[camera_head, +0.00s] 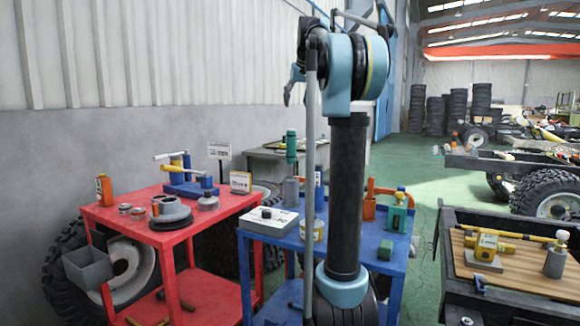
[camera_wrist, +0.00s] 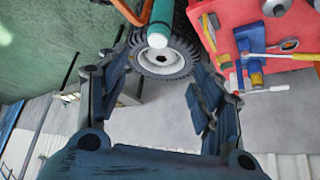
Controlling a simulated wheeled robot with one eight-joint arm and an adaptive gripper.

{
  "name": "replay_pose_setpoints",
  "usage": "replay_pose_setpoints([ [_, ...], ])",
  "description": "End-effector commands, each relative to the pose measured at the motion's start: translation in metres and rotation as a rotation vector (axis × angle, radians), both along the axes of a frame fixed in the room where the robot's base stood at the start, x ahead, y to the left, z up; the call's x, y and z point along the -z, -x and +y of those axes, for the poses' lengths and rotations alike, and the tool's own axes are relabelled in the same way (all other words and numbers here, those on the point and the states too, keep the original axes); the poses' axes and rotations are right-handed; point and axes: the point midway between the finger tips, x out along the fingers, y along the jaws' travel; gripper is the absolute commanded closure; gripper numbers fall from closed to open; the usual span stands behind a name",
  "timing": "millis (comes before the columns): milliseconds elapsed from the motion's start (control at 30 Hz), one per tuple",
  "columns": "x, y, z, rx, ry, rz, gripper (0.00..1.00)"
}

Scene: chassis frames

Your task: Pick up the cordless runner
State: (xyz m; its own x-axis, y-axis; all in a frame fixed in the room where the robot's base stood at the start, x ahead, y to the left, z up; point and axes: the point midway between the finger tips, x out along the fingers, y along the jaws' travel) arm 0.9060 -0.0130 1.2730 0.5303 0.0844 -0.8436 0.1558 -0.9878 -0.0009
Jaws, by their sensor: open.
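I cannot tell for sure which thing is the cordless runner. A green and grey upright tool (camera_head: 291,148) stands on the blue cart (camera_head: 385,262), partly beside my arm. A yellow tool-like thing (camera_head: 487,248) lies on the wooden board of the dark bench at the right. My gripper (camera_head: 289,94) is raised above the carts, left of my arm. In the wrist view my gripper (camera_wrist: 166,105) is open with nothing between its fingers. A teal cylinder with a pale end (camera_wrist: 160,25) shows beyond the fingers at the top.
The blue cart also bears a white box (camera_head: 268,221), an orange thing (camera_head: 372,202) and a green block (camera_head: 397,216). A red cart (camera_head: 225,208) with a blue vise (camera_head: 188,185) stands left. The dark bench (camera_head: 505,308) is at right. Green floor lies between.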

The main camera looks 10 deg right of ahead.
Motion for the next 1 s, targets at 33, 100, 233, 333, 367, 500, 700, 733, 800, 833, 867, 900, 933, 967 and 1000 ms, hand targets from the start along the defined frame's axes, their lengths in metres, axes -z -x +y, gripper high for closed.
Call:
replay_pose_setpoints([
  [33, 0.0, -0.003, 0.0, -0.001, 0.0, -0.002, 0.4],
  [100, 0.003, -0.008, 0.0, -0.001, 0.0, -0.004, 0.4],
  [233, 0.02, -0.018, 0.002, -0.002, 0.0, -0.004, 0.4],
  [333, 0.035, -0.028, 0.004, -0.002, 0.001, -0.003, 0.4],
  [367, 0.04, -0.03, 0.004, -0.002, 0.001, -0.003, 0.4],
  [500, 0.061, -0.043, 0.006, -0.001, 0.0, -0.003, 0.4],
  [700, 0.088, -0.06, 0.008, -0.001, 0.0, -0.003, 0.4],
  [733, 0.091, -0.062, 0.009, 0.0, 0.001, -0.003, 0.4],
  [800, 0.096, -0.065, 0.009, 0.0, 0.001, -0.003, 0.4],
  [833, 0.098, -0.066, 0.009, 0.0, 0.001, -0.003, 0.4],
  [867, 0.099, -0.067, 0.009, 0.0, 0.001, -0.003, 0.4],
  [900, 0.1, -0.067, 0.009, 0.0, 0.001, -0.003, 0.4],
  [933, 0.101, -0.068, 0.009, 0.0, 0.001, -0.003, 0.4],
  [967, 0.103, -0.069, 0.009, 0.0, 0.001, -0.003, 0.4],
  [1000, 0.105, -0.07, 0.009, 0.0, 0.001, -0.003, 0.4],
])
